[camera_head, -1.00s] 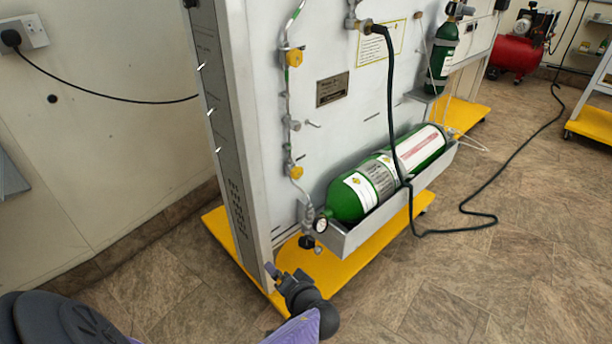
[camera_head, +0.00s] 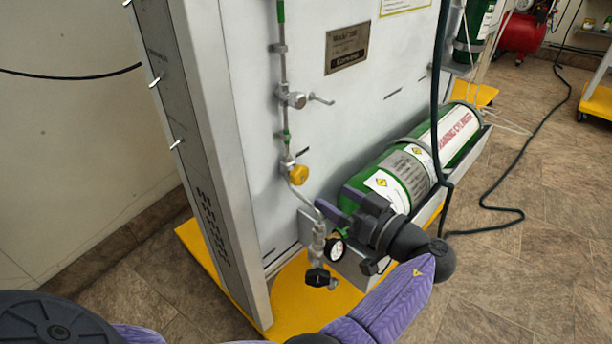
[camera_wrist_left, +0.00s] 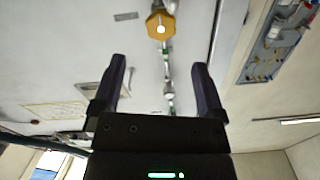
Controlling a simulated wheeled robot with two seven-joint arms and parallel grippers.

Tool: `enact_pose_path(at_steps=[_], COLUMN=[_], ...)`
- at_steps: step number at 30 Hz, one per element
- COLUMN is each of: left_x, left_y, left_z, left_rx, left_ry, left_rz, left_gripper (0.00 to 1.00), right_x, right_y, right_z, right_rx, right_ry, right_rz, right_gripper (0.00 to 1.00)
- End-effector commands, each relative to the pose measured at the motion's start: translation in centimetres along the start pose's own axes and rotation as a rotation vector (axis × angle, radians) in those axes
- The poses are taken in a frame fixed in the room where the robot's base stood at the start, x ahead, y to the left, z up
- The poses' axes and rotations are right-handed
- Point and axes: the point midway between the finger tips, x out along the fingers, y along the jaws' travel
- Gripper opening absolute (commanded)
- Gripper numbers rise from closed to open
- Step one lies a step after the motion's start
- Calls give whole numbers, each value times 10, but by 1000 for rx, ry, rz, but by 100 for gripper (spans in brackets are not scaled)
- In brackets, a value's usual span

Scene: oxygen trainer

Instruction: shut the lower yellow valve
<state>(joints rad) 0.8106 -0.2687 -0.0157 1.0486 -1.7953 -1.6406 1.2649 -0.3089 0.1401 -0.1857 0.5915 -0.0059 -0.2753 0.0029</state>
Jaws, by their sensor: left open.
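The lower yellow valve (camera_head: 298,174) is a small yellow knob on the thin vertical pipe of the white panel. My left gripper (camera_head: 335,203) is in front of the panel, to the right of and slightly below the valve, near the end of the green cylinder. Its two fingers are open and empty. In the left wrist view, a yellow knob (camera_wrist_left: 161,26), apparently this valve, shows beyond the open fingertips (camera_wrist_left: 158,66), roughly centred between them and apart from them. Whether the valve is open or shut cannot be told. My right gripper is not seen.
A green cylinder (camera_head: 402,176) lies in a grey tray at the right. A pressure gauge (camera_head: 337,248) and a black knob (camera_head: 318,277) sit below the valve. A lever valve (camera_head: 297,100) is above it. A black hose (camera_head: 437,95) hangs in front of the panel.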

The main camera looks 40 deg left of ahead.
Motion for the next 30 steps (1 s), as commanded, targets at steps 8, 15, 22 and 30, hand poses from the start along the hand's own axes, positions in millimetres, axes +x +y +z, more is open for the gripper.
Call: enact_pose_path(at_steps=[8, 15, 22, 30], left_x=[63, 79, 78, 78], left_y=[0, 0, 0, 0], left_z=[0, 0, 0, 0], left_rx=[3, 3, 4, 4], left_ry=[1, -1, -1, -1], left_rz=[-1, 2, 2, 3], left_gripper=[92, 92, 75, 18], right_x=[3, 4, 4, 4], right_y=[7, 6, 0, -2], right_z=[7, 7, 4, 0], right_rx=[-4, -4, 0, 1], right_ry=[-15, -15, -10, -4], right_rz=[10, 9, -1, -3], right_gripper=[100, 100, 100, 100])
